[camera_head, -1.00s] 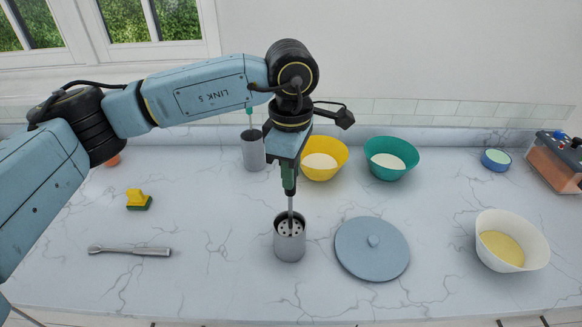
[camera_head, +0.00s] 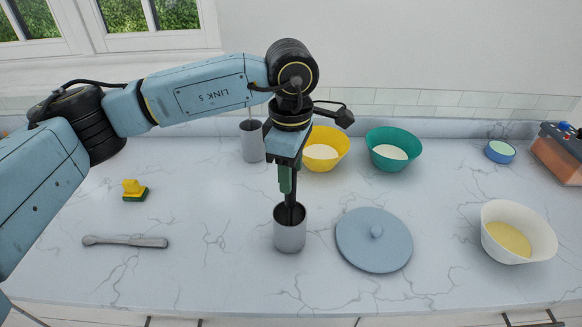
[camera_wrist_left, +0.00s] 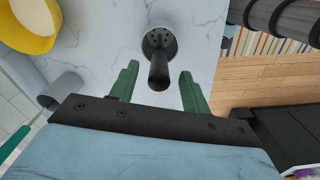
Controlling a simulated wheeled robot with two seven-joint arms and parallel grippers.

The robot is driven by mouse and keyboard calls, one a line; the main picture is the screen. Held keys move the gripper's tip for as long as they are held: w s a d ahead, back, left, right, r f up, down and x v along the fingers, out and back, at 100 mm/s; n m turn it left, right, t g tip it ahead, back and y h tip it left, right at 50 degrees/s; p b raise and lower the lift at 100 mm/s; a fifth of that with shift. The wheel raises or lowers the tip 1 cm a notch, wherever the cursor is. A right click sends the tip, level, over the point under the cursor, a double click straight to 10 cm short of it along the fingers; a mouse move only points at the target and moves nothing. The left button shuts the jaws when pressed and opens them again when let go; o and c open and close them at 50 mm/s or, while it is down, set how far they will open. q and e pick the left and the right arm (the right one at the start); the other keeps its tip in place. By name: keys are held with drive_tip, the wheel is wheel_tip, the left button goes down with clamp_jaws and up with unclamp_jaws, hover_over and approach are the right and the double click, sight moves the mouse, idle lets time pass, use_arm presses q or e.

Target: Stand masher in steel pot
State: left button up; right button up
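The masher (camera_head: 291,212) stands with its black handle up in the front steel pot (camera_head: 290,237). In the left wrist view its black handle (camera_wrist_left: 158,72) points toward the camera, and its perforated plate shows inside the pot rim (camera_wrist_left: 174,55). My left gripper (camera_head: 287,188) is above the pot, pointing down. In the left wrist view the green fingers of my left gripper (camera_wrist_left: 158,92) are spread, with clear gaps to the handle. My right gripper is in no view.
A second steel pot (camera_head: 252,145) stands behind; yellow (camera_head: 328,160) and teal (camera_head: 390,164) bowls are to its right. A grey lid (camera_head: 360,248) lies right of the front pot, a white bowl (camera_head: 495,245) farther right. A sponge (camera_head: 134,196) and a grey utensil (camera_head: 125,241) lie left.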

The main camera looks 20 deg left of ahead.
use_arm(q)
drive_tip(key=shift+r, duration=0.1)
wheel_tip(320, 180, up, 13)
drive_tip(key=b, duration=0.1)
idle(0.5)
drive_tip(key=shift+s, duration=0.1)
idle(0.5)
